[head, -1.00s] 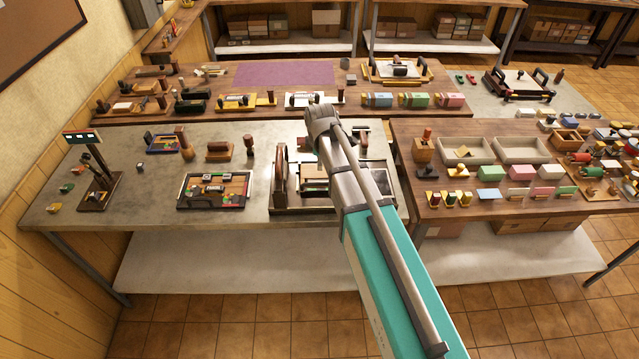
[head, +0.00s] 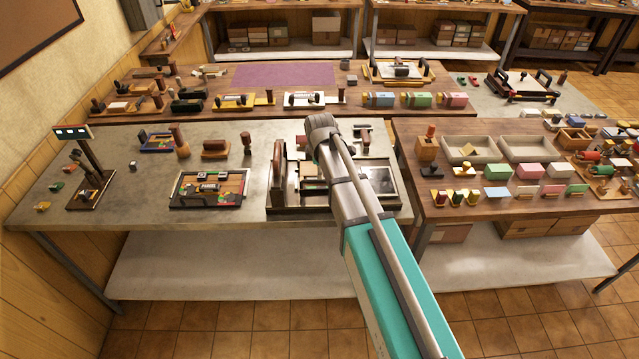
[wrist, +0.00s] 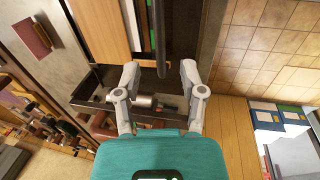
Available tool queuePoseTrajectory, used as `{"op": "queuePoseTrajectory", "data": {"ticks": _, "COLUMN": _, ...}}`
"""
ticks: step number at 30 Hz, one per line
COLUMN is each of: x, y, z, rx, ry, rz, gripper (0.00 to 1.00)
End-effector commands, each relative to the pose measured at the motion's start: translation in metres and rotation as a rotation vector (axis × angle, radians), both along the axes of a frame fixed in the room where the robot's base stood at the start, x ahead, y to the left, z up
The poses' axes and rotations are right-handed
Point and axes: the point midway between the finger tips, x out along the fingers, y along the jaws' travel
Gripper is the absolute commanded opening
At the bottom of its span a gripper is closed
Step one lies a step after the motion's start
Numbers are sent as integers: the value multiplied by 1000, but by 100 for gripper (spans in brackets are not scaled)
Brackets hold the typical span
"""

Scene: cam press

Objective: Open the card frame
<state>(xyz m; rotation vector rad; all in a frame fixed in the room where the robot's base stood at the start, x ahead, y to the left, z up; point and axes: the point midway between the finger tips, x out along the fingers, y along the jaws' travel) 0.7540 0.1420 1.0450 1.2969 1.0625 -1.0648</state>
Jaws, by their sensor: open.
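A dark press-like fixture with a framed tray (head: 385,205) stands at the front right of the grey table; I take its framed part as the card frame, but the arm covers much of it. A tall brown wooden piece (head: 278,172) rises at its left side. My gripper (wrist: 160,82) is open in the wrist view, over the dark fixture (wrist: 92,92). A dark bar (wrist: 160,35) runs between the fingertips from above; I cannot tell whether they touch it. A metal cylinder (wrist: 143,101) shows between the fingers. The head view hides the fingers.
A framed board with coloured pieces (head: 210,188) lies left of the fixture. A stand with a small display (head: 72,132) is at the far left. A wooden table (head: 455,210) with trays and blocks adjoins on the right. Bare grey tabletop (head: 120,200) lies at the left front.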

Motion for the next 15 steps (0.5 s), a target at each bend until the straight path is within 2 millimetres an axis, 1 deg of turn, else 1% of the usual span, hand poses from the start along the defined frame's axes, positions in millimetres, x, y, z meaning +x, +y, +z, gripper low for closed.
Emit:
{"op": "queuePoseTrajectory", "data": {"ticks": 1, "x": 1, "y": 0, "z": -8, "rx": 0, "ry": 0, "rz": 0, "gripper": 52}}
{"op": "queuePoseTrajectory", "data": {"ticks": 15, "x": 8, "y": 0, "z": -42, "rx": 0, "ry": 0, "rz": 0, "gripper": 52}}
